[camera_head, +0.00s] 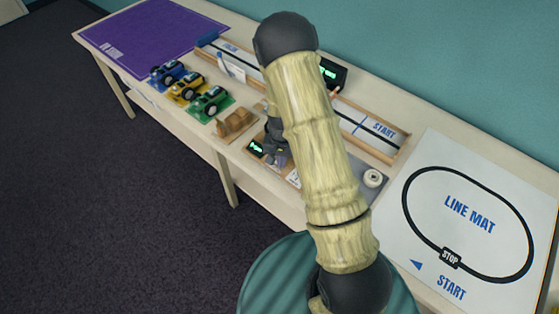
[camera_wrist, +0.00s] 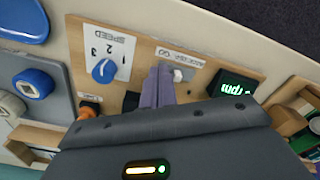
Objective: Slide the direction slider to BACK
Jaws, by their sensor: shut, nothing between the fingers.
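The control panel (camera_wrist: 215,58), a wooden board, fills much of the wrist view. A small white slider knob (camera_wrist: 178,76) sits on it, below a small upside-down label whose words are hard to read. My gripper (camera_wrist: 157,88) is shut, its purple fingers pointing at the panel just left of the knob in the wrist view. I cannot tell whether they touch it. In the head view my gripper (camera_head: 278,158) is over the panel, partly behind my arm, and the slider is hidden there. The panel's green-lit display (camera_wrist: 234,88) is right of the knob.
A blue speed dial (camera_wrist: 103,70) and an orange knob (camera_wrist: 90,106) are left of the fingers. A wooden block piece (camera_head: 234,123) and toy cars (camera_head: 210,102) stand left of the panel. The line mat (camera_head: 465,220) lies right.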

